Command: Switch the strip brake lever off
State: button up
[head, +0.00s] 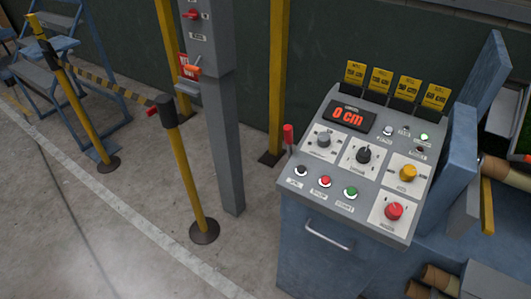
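A lever with a red grip (288,134) stands nearly upright at the left edge of the grey control console (315,190). No readable label shows by it, so I cannot tell if it is the strip brake lever. A grey post (222,140) behind carries a red switch (190,14) and an orange-red handle (191,70); their labels are too small to read. The console panel has a red display (350,116) reading 0 cm, black, yellow and red knobs, and several push buttons. One indicator lamp (424,136) glows green. My gripper is not in view.
Yellow barrier posts (183,165) with a striped belt (105,86) stand at the left, before blue steps (60,50). Blue machinery with rolls (437,278) fills the right. A front handle (328,238) sticks out from the console. Floor (110,220) at lower left is clear.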

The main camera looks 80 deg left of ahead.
aim_at(288, 128)
jog(key=k, duration=1.05)
jog(key=u, duration=1.95)
jog(key=i, duration=1)
jog(key=u, duration=0.1)
